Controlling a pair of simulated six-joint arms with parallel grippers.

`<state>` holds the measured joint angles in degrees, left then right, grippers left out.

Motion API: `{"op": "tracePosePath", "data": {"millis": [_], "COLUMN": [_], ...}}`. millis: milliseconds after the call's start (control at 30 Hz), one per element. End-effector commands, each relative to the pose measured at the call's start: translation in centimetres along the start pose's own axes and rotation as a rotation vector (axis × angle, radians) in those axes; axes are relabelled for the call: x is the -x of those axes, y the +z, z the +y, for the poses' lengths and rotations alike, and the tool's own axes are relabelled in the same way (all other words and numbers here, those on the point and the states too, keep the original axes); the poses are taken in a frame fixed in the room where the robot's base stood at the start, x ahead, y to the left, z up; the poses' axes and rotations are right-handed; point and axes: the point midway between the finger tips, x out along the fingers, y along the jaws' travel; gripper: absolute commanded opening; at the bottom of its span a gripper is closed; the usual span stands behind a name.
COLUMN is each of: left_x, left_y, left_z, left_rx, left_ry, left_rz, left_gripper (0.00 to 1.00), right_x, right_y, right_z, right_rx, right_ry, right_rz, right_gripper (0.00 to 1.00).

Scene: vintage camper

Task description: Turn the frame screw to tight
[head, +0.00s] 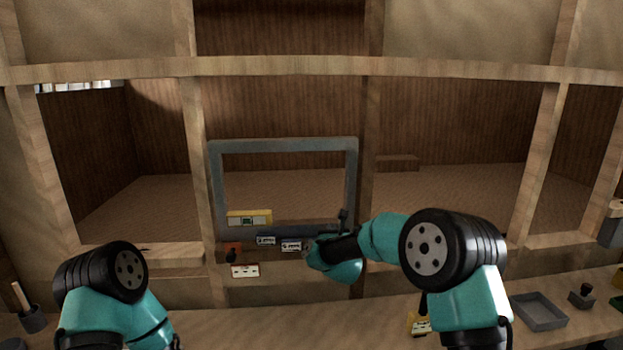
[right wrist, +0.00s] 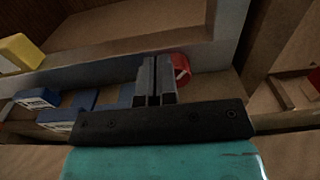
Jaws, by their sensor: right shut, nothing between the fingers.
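A grey rectangular frame (head: 351,180) stands upright against the wooden wall, and its lower bar shows in the right wrist view (right wrist: 105,70). A round red piece with a pale mark (right wrist: 181,68), apparently the frame screw, sits on the lower bar. My right gripper (head: 308,249) is at the lower right part of the frame. In the right wrist view its fingers (right wrist: 155,80) are shut and empty, just left of the red piece and overlapping its edge; I cannot tell whether they touch. In the head view the red piece is hidden by my gripper. My left gripper is out of view.
Blue labelled blocks (head: 265,240) sit along the lower bar, left of my right gripper. A yellow block (head: 249,217) and an orange piece (head: 232,249) are further left. A grey tray (head: 540,311) is on the bench at the right. The frame's opening is mostly clear.

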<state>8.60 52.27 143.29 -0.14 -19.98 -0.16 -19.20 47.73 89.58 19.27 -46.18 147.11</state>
Motion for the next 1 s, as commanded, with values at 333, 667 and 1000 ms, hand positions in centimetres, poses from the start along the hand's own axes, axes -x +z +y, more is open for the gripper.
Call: {"op": "tracePosePath", "data": {"millis": [333,667,1000], "left_x": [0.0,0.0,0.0], "left_y": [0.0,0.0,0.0], "left_z": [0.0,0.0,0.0], "left_rx": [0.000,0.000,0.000], "left_ry": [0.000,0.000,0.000], "left_rz": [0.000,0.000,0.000], "left_gripper": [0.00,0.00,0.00], "right_x": [-0.7,-0.7,-0.7], "right_y": [0.1,0.3,0.5], "right_z": [-0.6,-1.2,-2.0], "right_rx": [0.003,0.003,0.004], "right_ry": [-0.004,-0.004,-0.006], "right_rz": [-0.011,-0.012,-0.015], "right_gripper": [0.00,0.00,0.00]}}
